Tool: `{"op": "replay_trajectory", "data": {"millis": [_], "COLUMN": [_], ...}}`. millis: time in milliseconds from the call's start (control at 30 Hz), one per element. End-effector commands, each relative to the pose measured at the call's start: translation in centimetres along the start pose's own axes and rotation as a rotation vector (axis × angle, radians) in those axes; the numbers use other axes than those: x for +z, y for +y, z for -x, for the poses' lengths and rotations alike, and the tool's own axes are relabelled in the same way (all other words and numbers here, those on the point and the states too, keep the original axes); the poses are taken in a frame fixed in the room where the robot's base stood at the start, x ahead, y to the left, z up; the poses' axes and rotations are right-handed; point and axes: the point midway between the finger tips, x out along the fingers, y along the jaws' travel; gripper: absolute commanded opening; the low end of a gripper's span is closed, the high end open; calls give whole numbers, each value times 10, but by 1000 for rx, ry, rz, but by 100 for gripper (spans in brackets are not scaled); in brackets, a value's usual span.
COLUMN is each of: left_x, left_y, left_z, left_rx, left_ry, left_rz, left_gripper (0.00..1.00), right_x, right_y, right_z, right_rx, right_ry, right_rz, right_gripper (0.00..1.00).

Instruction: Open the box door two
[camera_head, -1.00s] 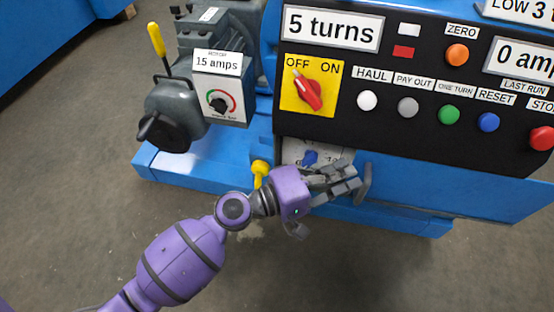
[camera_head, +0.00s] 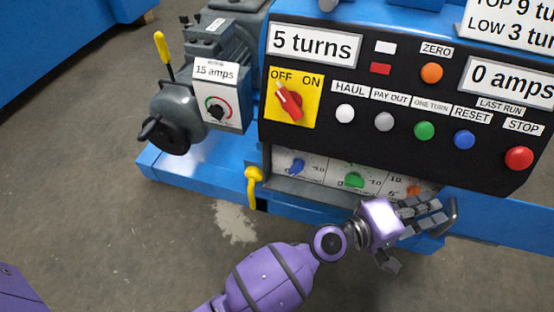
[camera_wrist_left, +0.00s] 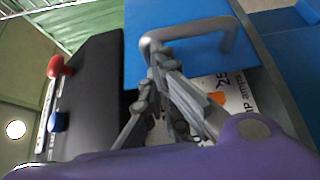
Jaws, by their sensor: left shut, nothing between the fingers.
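The blue sliding door (camera_wrist_left: 185,70) carries a grey bar handle (camera_head: 450,214), which also shows in the left wrist view (camera_wrist_left: 190,30). Left of the door, under the black panel, a recess stands open with a white plate (camera_head: 325,172) bearing a blue knob (camera_head: 296,166), a green knob (camera_head: 354,180) and an orange knob (camera_head: 414,191). My left gripper (camera_head: 425,214) is shut and empty, its fingers at the left side of the handle. In the left wrist view its fingertips (camera_wrist_left: 155,78) are close to the handle; whether they touch it I cannot tell. My right gripper is out of view.
Above the recess is the black panel (camera_head: 300,144) with several buttons and a red OFF/ON switch (camera_head: 289,99). A yellow hook-like part (camera_head: 253,174) stands left of the recess. A grey motor (camera_head: 180,115) is further left. The floor in front is clear.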

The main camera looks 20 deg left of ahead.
Motion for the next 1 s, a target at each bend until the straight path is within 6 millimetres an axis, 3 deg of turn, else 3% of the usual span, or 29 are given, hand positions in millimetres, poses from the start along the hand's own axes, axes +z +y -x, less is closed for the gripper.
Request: {"op": "replay_trajectory", "data": {"millis": [33,200,400,833,1000], "left_x": [10,22,27,26,24], "left_y": [0,-1,-1,-2,-2], "left_z": [-9,-25,-32,-30,-9], "left_rx": [-1,-3,-3,-4,-4], "left_ry": [-10,-10,-11,-9,-5], "left_rz": [4,3,1,1,1], "left_gripper": [0,0,0,0,0], "right_x": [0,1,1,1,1], "right_y": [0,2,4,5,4], "right_z": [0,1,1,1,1], "right_rx": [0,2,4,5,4], "right_ry": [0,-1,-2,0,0], "right_rz": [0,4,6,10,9], "right_gripper": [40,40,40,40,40]}}
